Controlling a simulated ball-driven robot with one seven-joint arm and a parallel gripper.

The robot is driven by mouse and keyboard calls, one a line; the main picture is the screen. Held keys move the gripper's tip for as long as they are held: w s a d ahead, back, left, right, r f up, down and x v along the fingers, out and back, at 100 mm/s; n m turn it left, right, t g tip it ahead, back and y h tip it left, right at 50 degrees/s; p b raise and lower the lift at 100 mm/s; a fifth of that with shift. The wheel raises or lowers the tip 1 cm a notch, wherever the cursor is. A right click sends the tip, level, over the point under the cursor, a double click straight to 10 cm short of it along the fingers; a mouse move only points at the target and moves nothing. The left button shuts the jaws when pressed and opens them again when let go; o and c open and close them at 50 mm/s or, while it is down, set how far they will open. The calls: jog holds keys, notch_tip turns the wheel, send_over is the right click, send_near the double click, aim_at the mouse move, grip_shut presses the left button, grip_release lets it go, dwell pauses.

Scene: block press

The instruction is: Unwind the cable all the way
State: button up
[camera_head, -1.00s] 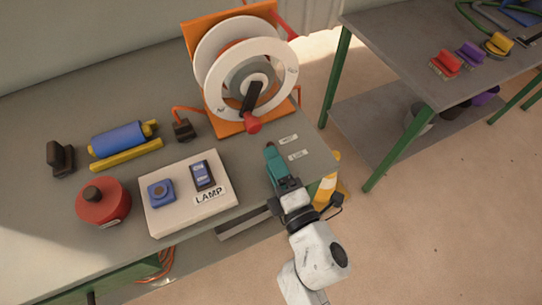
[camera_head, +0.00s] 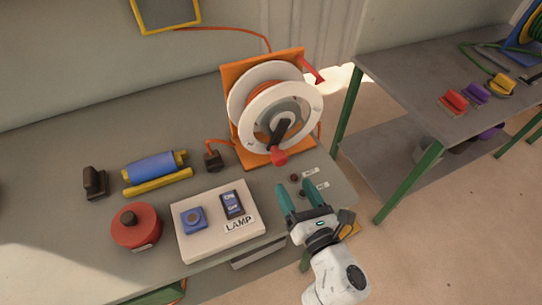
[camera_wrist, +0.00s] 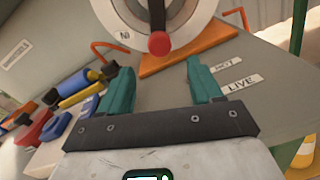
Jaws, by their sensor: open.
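The cable reel (camera_head: 275,108) stands on the bench, with white discs on an orange frame and orange cable wound between them. Its black crank arm ends in a red knob (camera_head: 279,157) that hangs low at the front. The knob also shows at the top middle of the wrist view (camera_wrist: 159,43). An orange cable (camera_head: 226,30) runs from behind the reel up the wall. My gripper (camera_head: 297,191) is open and empty, in front of and below the knob, apart from it. In the wrist view its teal fingers (camera_wrist: 160,82) stand wide apart.
A white panel (camera_head: 222,250) labelled LAMP has a blue button and a switch. A red round canister (camera_head: 136,226), a blue roller (camera_head: 155,167) and a black stamp-like object (camera_head: 94,183) stand to the left. Small labels (camera_wrist: 240,82) lie by the fingers. Another bench (camera_head: 425,105) stands at right.

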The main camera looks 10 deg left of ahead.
aim_at(282, 163)
jog(key=shift+w+a+n, duration=0.2)
jog(key=shift+w+n, duration=0.1)
jog(key=x, duration=1)
jog(key=shift+b, duration=0.3)
jog(key=shift+c, duration=0.4)
grip_shut()
